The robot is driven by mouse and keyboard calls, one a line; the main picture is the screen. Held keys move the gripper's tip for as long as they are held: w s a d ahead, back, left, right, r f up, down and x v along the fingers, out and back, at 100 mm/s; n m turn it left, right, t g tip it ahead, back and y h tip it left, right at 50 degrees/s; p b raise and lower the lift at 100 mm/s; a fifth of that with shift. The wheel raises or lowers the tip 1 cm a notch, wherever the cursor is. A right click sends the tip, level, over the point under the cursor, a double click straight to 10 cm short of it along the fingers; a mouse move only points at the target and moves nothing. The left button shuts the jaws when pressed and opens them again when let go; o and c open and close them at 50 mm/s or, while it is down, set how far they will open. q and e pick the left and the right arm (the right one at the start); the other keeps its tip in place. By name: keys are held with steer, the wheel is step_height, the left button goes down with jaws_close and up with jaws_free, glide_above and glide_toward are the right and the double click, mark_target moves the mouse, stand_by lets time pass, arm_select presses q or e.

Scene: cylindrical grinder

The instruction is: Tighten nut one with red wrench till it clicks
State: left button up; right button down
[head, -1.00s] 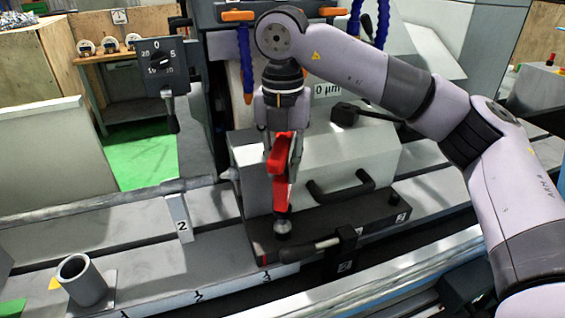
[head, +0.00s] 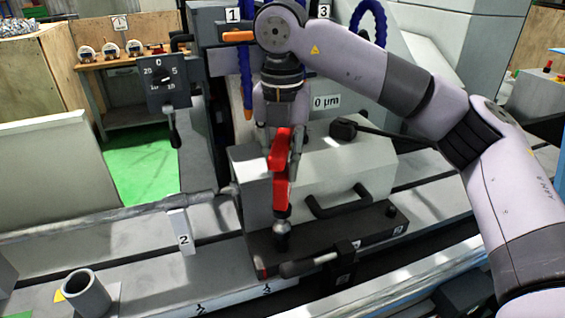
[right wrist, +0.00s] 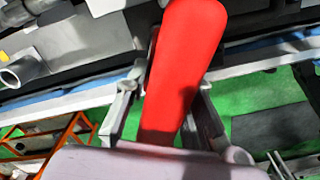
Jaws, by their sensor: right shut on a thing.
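My right gripper (head: 280,142) is shut on the red wrench (head: 281,178) and points downward. The wrench hangs nearly upright, with its grey lower end (head: 283,226) just above or on a dark nut (head: 282,243) at the left end of a black fixture block. I cannot tell whether the wrench end is seated on it. In the right wrist view the red wrench (right wrist: 183,65) stands between the two fingers and covers what lies behind it. My left gripper is not in view.
A second dark nut (head: 392,211) is at the right end of the black block (head: 345,236). A grey cover with a black handle (head: 340,203) stands close behind. A grey cylindrical holder (head: 87,294) is at the lower left. A display (head: 326,102) reads 0 µm.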

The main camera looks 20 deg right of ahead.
steer(key=shift+r, duration=0.35)
